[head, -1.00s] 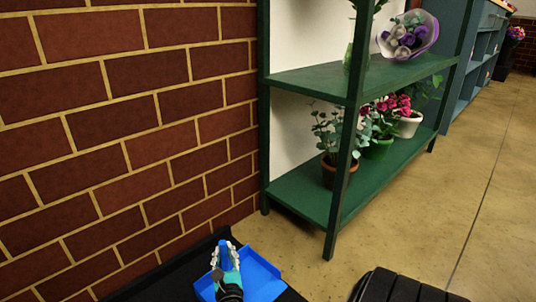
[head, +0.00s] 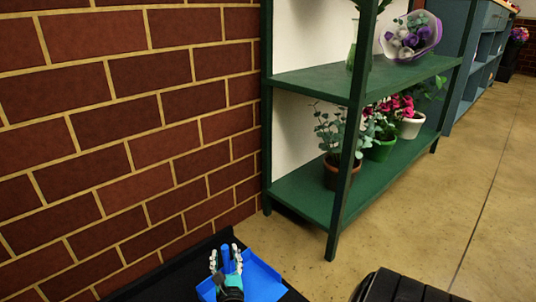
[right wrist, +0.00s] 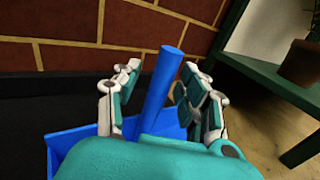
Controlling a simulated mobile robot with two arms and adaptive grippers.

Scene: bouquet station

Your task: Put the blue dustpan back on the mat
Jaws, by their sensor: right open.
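The blue dustpan (head: 262,277) lies on the black mat (head: 184,265) at the bottom of the head view, beside the brick wall. Its handle (right wrist: 160,88) stands up in the right wrist view, and its pan (right wrist: 70,152) shows behind and beside my gripper. My right gripper (head: 226,258) is open, with its fingers on either side of the handle. In the right wrist view the fingers (right wrist: 158,92) stand apart from the handle, with a gap on each side. Part of the pan is hidden by my gripper. My left gripper is not in view.
A green shelf (head: 300,190) with potted plants (head: 335,150) and a wrapped bouquet (head: 410,36) stands right of the mat. The brick wall (head: 120,120) borders the mat on the left.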

